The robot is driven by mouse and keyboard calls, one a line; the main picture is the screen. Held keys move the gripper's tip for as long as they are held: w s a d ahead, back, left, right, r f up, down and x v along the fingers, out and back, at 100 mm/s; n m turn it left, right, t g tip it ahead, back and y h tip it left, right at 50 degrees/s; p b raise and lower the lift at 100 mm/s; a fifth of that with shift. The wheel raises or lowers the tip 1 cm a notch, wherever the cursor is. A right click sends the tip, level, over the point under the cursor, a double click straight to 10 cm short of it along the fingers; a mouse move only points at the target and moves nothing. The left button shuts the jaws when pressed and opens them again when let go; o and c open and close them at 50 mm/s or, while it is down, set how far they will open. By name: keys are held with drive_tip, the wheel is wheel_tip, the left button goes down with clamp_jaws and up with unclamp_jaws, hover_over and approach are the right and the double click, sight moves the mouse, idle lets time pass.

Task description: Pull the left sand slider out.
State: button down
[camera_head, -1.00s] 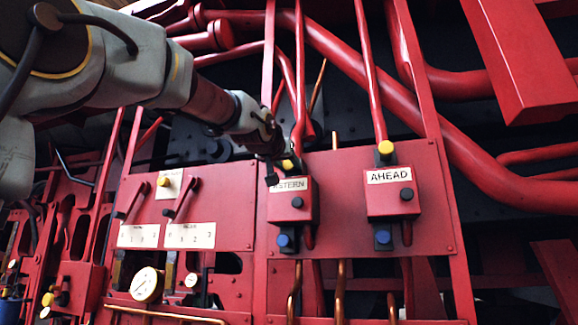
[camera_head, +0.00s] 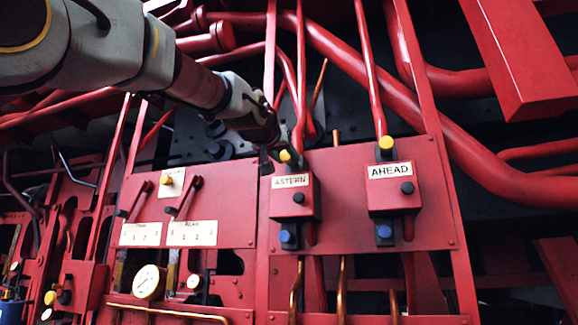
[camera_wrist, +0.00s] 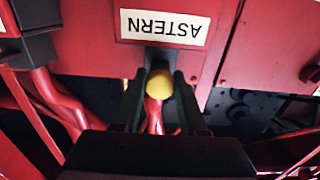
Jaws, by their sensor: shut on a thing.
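The left sand slider is the red box labelled ASTERN (camera_head: 295,200), with a yellow knob (camera_head: 285,156) at its top, a black knob on its face and a blue knob (camera_head: 287,236) at its bottom. My gripper (camera_head: 278,151) reaches it from the upper left. In the wrist view, the gripper's dark fingers (camera_wrist: 159,80) stand on both sides of the yellow knob (camera_wrist: 159,86) and are shut on it. The ASTERN label shows upside down there. The exact finger contact is partly dark.
A matching AHEAD box (camera_head: 393,192) sits to the right on the same red panel. Two levers with white scale plates (camera_head: 193,233) and a gauge (camera_head: 148,282) are to the left. Red pipes (camera_head: 440,125) cross above and right. Copper pipes run below.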

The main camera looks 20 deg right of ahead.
drive_tip(key=shift+c, duration=2.3)
unclamp_jaws()
drive_tip(key=shift+s+a, duration=0.1)
drive_tip(key=shift+s, duration=0.05)
drive_tip(key=b+v, duration=0.7)
drive_tip(key=v, duration=0.3)
drive_tip(key=shift+s+a, duration=0.3)
